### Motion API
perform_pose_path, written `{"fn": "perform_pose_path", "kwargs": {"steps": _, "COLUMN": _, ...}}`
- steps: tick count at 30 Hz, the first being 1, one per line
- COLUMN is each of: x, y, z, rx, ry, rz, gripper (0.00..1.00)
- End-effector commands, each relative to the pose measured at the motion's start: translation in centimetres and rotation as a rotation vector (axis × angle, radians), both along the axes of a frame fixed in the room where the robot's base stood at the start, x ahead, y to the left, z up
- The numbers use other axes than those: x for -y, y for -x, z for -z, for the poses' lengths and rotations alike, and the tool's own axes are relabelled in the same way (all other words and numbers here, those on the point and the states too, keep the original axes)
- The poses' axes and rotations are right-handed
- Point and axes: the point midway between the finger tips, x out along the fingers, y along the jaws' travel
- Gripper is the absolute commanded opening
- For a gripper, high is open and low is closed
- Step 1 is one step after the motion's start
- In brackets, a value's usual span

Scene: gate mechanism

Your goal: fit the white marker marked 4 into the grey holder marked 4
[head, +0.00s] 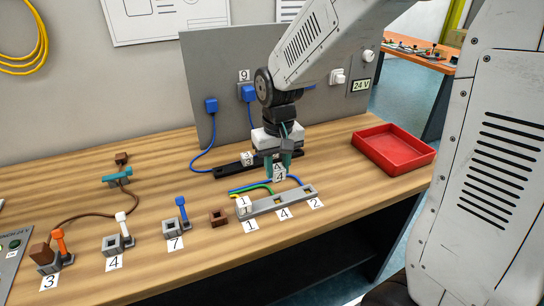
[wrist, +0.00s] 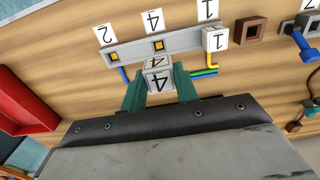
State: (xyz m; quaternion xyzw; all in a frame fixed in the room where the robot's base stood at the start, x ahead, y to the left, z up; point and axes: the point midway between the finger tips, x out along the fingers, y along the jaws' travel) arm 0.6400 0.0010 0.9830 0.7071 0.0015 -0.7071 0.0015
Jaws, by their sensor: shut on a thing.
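My gripper (head: 279,160) has its green fingers shut on a white cube marker marked 4 (head: 279,173). In the wrist view the marker (wrist: 158,76) sits between the two fingertips, its 4s showing on two faces. The grey holder is a long bar (head: 262,206) with labels 1, 4 and 2 before it. Its middle socket, by label 4 (head: 284,214), is empty, with a yellowish inside (wrist: 158,45). The held marker is above and behind the bar, apart from that socket as far as I can tell. A white marker marked 1 (head: 243,206) sits at the bar's label-1 end.
Blue, green and yellow wires run behind the bar. A red tray (head: 393,150) stands right. A brown square ring (head: 218,217) and grey lever blocks labelled 7, 4 (head: 114,244) and 3 stand left.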

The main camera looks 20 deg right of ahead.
Motion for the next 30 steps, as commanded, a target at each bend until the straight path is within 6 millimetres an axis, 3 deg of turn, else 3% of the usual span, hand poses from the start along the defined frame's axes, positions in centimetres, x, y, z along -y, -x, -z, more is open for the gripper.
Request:
{"fn": "perform_pose_path", "kwargs": {"steps": 18, "x": 0.3, "y": 0.0, "z": 5.0, "rx": -0.003, "ry": 0.000, "rz": 0.005, "gripper": 0.06}}
{"fn": "perform_pose_path", "kwargs": {"steps": 30, "x": 0.2, "y": 0.1, "z": 6.2, "rx": -0.002, "ry": 0.000, "rz": 0.004, "gripper": 0.06}}
